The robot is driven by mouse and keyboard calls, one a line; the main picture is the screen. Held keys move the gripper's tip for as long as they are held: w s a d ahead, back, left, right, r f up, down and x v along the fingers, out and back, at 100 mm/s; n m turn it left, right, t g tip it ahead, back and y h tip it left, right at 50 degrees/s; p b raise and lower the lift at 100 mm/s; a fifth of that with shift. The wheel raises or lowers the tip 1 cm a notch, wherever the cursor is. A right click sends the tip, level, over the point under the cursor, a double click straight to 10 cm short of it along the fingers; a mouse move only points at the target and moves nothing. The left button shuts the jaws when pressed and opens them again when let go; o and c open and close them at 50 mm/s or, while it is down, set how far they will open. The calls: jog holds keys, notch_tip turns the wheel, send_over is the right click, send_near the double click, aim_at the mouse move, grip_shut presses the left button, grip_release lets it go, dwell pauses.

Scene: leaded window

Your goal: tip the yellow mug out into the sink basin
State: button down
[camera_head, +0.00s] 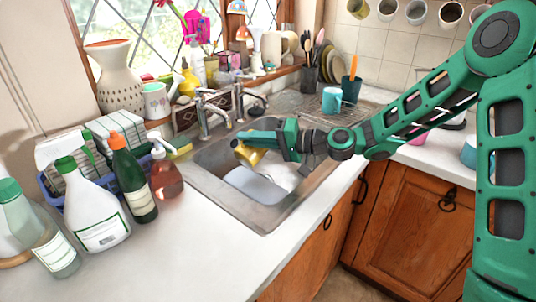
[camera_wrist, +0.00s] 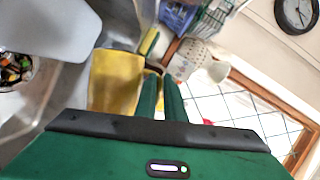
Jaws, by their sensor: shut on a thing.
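The yellow mug (camera_head: 248,156) hangs tilted over the sink basin (camera_head: 217,160), above a pale white tray-like thing (camera_head: 257,186) lying in it. My gripper (camera_head: 262,142) comes in from the right and is shut on the mug at its side. In the wrist view the mug (camera_wrist: 115,82) is left of the two green fingers (camera_wrist: 160,92), at their tips. The exact grip point is partly hidden, and I cannot see inside the mug. A round dark opening with coloured bits (camera_wrist: 14,70) shows at the left edge of the wrist view.
The faucet (camera_head: 208,112) stands behind the basin. Soap and spray bottles (camera_head: 132,178) crowd the counter at left. A turquoise mug (camera_head: 331,101) and a utensil cup (camera_head: 351,88) stand by the drainboard (camera_head: 295,103). The front counter (camera_head: 190,255) is clear.

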jog(key=shift+w+r, duration=0.1)
jog(key=shift+r, duration=0.05)
jog(key=shift+d+r, duration=0.1)
jog(key=shift+w+d+r+m+y, duration=0.25)
jog(key=shift+w+d+m, duration=0.1)
jog(key=shift+w, duration=0.1)
jog(key=shift+w+d+r+m+y, duration=0.15)
jog(key=shift+w+d+r+m, duration=0.1)
jog(key=shift+w+m, duration=0.15)
jog(key=shift+w+d+r, duration=0.1)
jog(key=shift+w+d, duration=0.05)
jog(key=shift+w+d+r+m+y+p, duration=0.3)
jog(key=shift+w+d+r+m+y, duration=0.15)
jog(key=shift+m, duration=0.3)
jog(key=shift+w+d+r+m, duration=0.2)
jog(key=shift+w+d+m, duration=0.15)
jog(key=shift+w+m, duration=0.2)
dwell(0.4)
